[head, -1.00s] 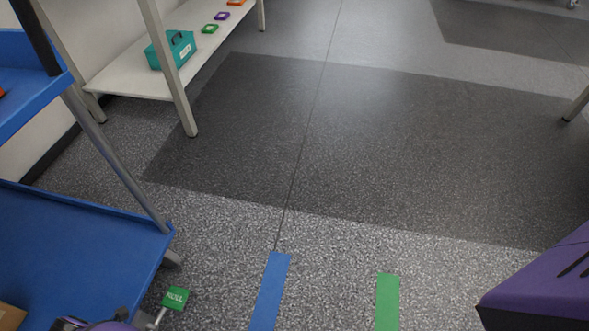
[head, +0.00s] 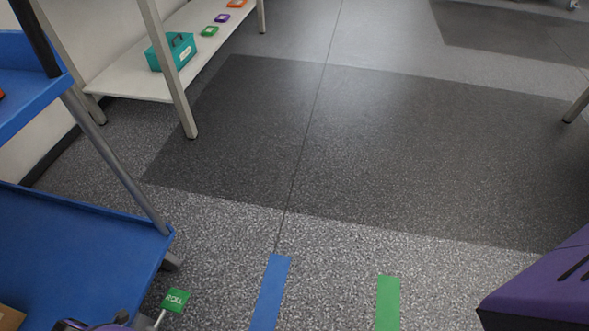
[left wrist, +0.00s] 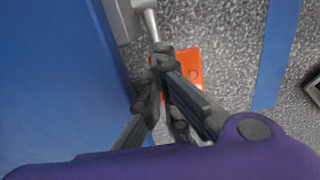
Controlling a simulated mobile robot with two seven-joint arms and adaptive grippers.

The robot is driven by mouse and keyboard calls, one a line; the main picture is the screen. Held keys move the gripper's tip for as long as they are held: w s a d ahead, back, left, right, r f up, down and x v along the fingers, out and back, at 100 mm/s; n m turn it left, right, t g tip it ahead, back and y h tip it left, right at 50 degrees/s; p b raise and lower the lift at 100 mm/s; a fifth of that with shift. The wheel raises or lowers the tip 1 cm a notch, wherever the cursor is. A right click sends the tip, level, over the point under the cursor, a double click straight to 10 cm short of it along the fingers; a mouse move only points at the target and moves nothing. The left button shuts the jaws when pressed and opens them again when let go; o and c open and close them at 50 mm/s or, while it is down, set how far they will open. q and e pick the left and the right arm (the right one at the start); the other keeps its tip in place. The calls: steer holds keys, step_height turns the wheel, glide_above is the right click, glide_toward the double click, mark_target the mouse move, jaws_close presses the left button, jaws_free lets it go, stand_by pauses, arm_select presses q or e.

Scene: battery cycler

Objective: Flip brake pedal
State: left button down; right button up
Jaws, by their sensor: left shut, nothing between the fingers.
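The brake pedal shows in the head view as a small green plate (head: 175,300) lettered ROLL, on a short metal rod beside the blue cart. In the left wrist view an orange plate (left wrist: 192,66) with a letter D showing lies beneath my fingers, at the end of a metal rod (left wrist: 150,22). My left gripper (left wrist: 162,52) is shut and empty, its tips over the orange plate's edge near the rod. I cannot tell whether they touch. The fingers hide part of the plate. My right gripper is out of view.
The blue cart (head: 75,255) stands close on the left, with a grey leg. A white shelf (head: 125,82) with a teal box (head: 171,52) is behind it. Blue tape (head: 270,290) and green tape (head: 388,302) mark the floor. The middle floor is clear.

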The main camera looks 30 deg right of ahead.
arm_select(q)
steer(key=shift+f, duration=0.25)
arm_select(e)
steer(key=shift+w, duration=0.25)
arm_select(q)
steer(key=shift+f+b, duration=1.05)
steer(key=shift+f, duration=0.9)
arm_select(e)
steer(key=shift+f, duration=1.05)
arm_select(q)
step_height(320, 180, up, 2)
steer(key=shift+r+p, duration=0.1)
steer(key=shift+p, duration=0.8)
steer(key=shift+r+p, duration=0.6)
steer(key=shift+r, duration=0.05)
step_height(320, 180, up, 2)
steer(key=shift+p, duration=0.9)
steer(key=shift+r+p, duration=0.8)
steer(key=shift+r, duration=0.05)
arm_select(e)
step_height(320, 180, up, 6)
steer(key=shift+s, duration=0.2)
arm_select(q)
steer(key=shift+f, duration=0.1)
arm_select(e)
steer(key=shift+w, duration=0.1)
